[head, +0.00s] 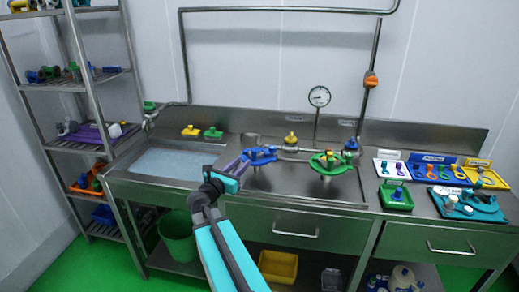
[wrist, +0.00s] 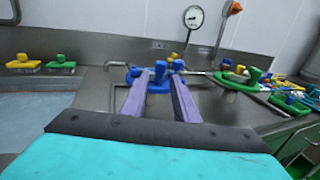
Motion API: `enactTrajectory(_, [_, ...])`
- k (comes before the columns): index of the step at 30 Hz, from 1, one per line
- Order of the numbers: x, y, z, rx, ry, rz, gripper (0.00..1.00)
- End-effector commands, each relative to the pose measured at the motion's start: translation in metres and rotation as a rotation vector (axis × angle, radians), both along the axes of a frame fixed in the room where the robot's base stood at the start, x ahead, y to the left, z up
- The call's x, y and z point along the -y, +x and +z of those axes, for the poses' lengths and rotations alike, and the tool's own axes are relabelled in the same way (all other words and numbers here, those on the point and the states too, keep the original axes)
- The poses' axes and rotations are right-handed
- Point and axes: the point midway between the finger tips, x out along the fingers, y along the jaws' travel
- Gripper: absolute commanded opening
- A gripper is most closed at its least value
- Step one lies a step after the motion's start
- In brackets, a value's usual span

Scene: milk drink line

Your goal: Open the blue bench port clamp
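The blue bench port clamp (head: 263,154) sits on the steel bench, left of a similar green clamp (head: 328,161). In the wrist view the blue clamp (wrist: 159,87) shows ahead, with an upright blue knob between the purple fingertips. My gripper (head: 243,163) reaches in from the front left, close to the clamp in the head view. In the wrist view my gripper (wrist: 157,76) has its fingers spread, with visible gaps on both sides of the knob. I cannot tell whether the clamp is latched.
A pipe with a yellow-topped valve (head: 291,139) and a gauge (head: 319,97) stand behind the clamps. A blue-knobbed valve (head: 351,145) is at right. A water basin (head: 172,163) is at left. Trays of parts, including a green tray (head: 396,196), fill the right bench.

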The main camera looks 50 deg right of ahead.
Motion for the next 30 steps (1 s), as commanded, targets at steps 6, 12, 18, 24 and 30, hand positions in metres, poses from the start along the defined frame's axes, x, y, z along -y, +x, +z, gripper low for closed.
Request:
enactTrajectory(6, [0.011, -0.002, 0.0, 0.0, 0.0, -0.01, 0.27])
enactTrajectory(12, [0.028, 0.001, 0.001, 0.0, 0.0, -0.013, 0.27])
enactTrajectory(18, [0.053, 0.007, 0.001, -0.001, 0.001, -0.014, 0.27])
enactTrajectory(24, [0.077, 0.013, 0.001, -0.001, 0.0, -0.014, 0.27])
enactTrajectory(30, [0.1, 0.018, 0.001, 0.0, 0.0, -0.014, 0.27])
